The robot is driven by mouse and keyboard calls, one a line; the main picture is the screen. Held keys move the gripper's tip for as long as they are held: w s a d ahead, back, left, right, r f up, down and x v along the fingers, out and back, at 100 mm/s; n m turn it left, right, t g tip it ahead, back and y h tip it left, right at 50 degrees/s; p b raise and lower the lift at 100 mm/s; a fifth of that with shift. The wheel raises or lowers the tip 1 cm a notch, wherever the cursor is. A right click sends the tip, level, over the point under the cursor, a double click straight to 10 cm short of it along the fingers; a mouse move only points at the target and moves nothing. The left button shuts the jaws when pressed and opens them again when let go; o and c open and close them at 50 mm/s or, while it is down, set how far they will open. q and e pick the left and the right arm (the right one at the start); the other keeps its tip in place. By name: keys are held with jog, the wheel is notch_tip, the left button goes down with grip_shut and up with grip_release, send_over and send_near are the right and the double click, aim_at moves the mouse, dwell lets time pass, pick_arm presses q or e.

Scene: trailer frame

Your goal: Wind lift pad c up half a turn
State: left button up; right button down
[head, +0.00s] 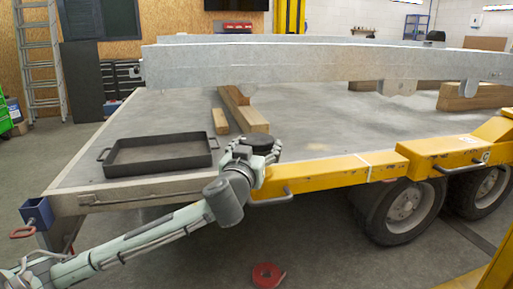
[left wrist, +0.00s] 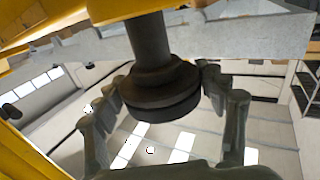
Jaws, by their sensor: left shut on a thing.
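A dark round lift pad (head: 257,141) sits at the near edge of the trailer deck, by the left end of a yellow lift arm (head: 325,172). No letter shows on it. My left gripper (head: 259,153) is at this pad, with its fingers around the sides. In the left wrist view the pad (left wrist: 160,98) is a thick dark disc on a round stem. The left gripper's fingers (left wrist: 163,80) are on both sides of the disc, shut on it. The right gripper is not in view.
A black tray (head: 160,171) and wooden blocks (head: 240,108) lie on the grey deck. A long galvanised beam (head: 300,62) crosses above the deck. Trailer wheels (head: 403,208) stand at the right. A red ring-shaped item (head: 267,275) lies on the floor.

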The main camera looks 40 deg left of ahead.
pick_arm(q)
jog(key=shift+n+g+y, duration=0.5)
jog(key=shift+n+y, duration=0.3)
jog(key=shift+y, duration=0.2)
jog(key=shift+n+g+y+b, duration=0.3)
jog(key=shift+y+b, duration=0.05)
jog(key=shift+y, duration=0.25)
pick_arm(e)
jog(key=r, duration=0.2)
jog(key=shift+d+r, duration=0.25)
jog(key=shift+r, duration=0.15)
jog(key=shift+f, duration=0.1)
pick_arm(q)
jog(key=o, duration=1.2)
jog(key=shift+c, duration=0.2)
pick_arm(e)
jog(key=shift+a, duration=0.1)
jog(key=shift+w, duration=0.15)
